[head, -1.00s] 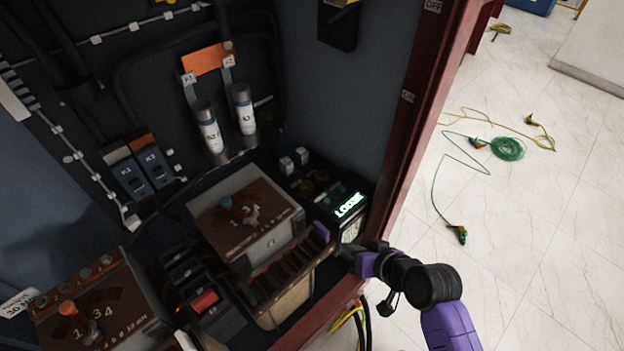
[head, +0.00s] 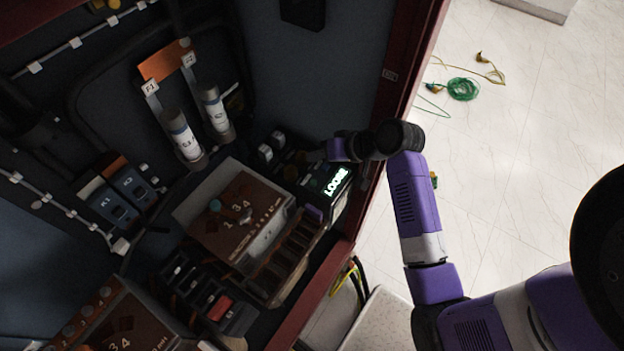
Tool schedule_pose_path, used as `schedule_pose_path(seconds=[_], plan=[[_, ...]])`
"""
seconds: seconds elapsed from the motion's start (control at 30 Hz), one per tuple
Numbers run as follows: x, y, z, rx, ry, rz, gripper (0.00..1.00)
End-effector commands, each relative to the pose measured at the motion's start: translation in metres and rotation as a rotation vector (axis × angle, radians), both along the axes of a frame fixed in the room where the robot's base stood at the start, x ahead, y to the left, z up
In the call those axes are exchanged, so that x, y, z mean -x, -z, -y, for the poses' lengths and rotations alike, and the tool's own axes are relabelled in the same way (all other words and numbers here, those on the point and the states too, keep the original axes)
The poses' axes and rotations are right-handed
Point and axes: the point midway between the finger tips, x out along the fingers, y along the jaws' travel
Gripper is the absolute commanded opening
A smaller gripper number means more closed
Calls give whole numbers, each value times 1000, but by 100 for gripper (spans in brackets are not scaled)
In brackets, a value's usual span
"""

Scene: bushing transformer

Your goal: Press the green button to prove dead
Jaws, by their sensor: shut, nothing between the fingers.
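A black unit with a lit green-white display (head: 337,181), reading roughly "LOOSE", sits at the lower right inside the open cabinet. Small dark round controls (head: 291,172) sit left of the display. They are too dim for me to tell which one is the green button. My gripper (head: 312,156) reaches in from the right, over the back of this unit, above and left of the display. It is shut and empty. Its tips are small and dark against the cabinet, so I cannot tell whether they touch a control.
A brown-topped selector box (head: 238,212) stands left of the display unit. Two pale cylindrical fuses (head: 181,135) stand behind it. The red cabinet frame (head: 398,85) runs close under my arm. Cables (head: 463,89) lie on the white floor to the right.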

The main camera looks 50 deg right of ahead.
Motion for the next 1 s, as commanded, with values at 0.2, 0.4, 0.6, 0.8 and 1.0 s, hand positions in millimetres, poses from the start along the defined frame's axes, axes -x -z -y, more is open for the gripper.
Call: schedule_pose_path(seconds=[0.2,0.4,0.6,0.8,1.0], plan=[[0,8,0,0,0,0,0],[0,26,0,1,1,0,0],[0,51,0,1,1,0,0],[0,73,-1,0,0,0,0],[0,87,0,1,-1,0,0]])
